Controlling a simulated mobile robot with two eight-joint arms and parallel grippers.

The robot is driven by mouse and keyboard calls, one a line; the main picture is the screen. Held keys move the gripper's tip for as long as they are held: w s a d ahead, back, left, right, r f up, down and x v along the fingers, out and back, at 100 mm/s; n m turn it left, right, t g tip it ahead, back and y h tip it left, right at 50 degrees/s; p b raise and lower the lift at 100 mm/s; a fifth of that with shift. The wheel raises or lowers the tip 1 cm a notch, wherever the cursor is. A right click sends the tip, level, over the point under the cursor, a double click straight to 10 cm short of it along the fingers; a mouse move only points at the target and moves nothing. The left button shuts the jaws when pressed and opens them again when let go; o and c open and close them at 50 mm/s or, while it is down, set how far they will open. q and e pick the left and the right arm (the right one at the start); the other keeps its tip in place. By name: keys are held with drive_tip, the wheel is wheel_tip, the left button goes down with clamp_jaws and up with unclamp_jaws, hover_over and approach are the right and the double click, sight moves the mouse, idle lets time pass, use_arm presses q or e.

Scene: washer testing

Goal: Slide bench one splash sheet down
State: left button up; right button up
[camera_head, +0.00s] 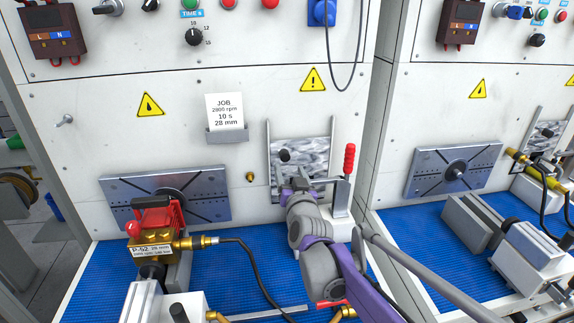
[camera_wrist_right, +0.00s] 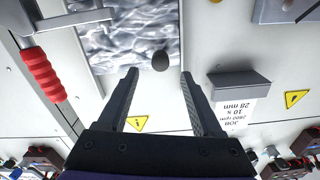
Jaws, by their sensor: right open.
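The splash sheet of bench one (camera_head: 312,152) is a clear, mottled panel between two upright metal rails on the white bench front. Its dark knob (camera_head: 285,156) sticks out on the sheet's left part. My right gripper (camera_head: 298,184) is in front of the sheet, just below the knob in the head view. In the right wrist view, which is upside down, the open fingers (camera_wrist_right: 159,73) point at the sheet (camera_wrist_right: 110,45). The knob (camera_wrist_right: 160,61) shows between and just beyond the fingertips, with no grip on it. My left gripper is not in view.
A red-handled toggle clamp (camera_head: 348,162) stands close right of the sheet. A slotted plate (camera_head: 208,207) and a brass and red fixture (camera_head: 158,222) are to the left. A job card (camera_head: 224,112) hangs above. Blue matting (camera_head: 226,262) covers the bench floor, crossed by a black hose.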

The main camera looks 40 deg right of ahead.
drive_tip(key=shift+v, duration=1.1)
idle(1.0)
